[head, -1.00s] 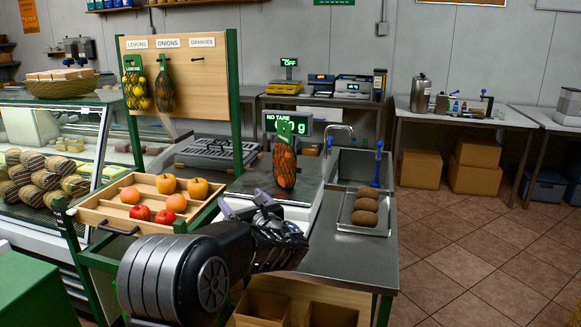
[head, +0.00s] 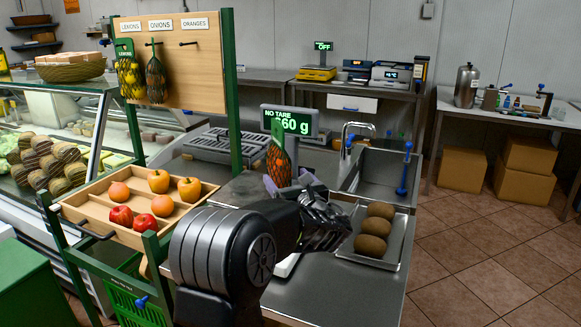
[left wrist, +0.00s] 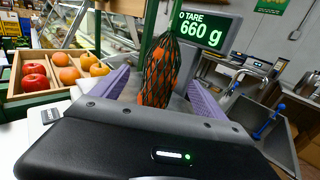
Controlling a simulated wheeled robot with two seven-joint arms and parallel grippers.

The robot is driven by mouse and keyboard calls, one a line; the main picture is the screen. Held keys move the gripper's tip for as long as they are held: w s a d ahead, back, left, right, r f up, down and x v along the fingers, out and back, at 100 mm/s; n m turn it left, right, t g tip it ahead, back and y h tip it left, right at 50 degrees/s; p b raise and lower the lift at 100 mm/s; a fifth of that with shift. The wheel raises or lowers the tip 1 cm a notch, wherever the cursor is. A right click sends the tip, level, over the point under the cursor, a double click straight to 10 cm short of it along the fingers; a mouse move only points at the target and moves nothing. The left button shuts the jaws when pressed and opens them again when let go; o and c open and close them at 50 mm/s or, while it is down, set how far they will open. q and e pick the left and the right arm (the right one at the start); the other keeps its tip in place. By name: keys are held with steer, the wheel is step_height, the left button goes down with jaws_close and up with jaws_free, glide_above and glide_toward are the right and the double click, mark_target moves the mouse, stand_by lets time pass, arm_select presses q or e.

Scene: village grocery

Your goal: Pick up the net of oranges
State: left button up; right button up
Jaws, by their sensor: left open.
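The net of oranges (head: 279,163), orange fruit in a dark green mesh, stands upright on the scale beside the green display (head: 290,120). In the left wrist view the net (left wrist: 160,72) rises between the two purple fingers. My left gripper (head: 290,187) is open, its fingers apart on either side of the net; I cannot tell whether either touches it. In the head view my wrist hides the net's lower part and most of the scale plate. The scale display (left wrist: 207,29) reads 660 g in the left wrist view. My right gripper is not in view.
A wooden tray (head: 100,226) of apples and orange fruit stands left of my arm. A metal tray (head: 398,262) with brown round items lies to the right, near the sink (head: 375,180). A pegboard (head: 185,65) with hanging lemon and onion nets stands behind the fruit tray.

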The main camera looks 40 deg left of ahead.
arm_select(q)
steer(key=shift+w, duration=0.15)
steer(key=shift+r, duration=0.1)
steer(key=shift+x, duration=1.25)
steer(key=shift+p+x, duration=0.55)
steer(key=shift+x, duration=2.1)
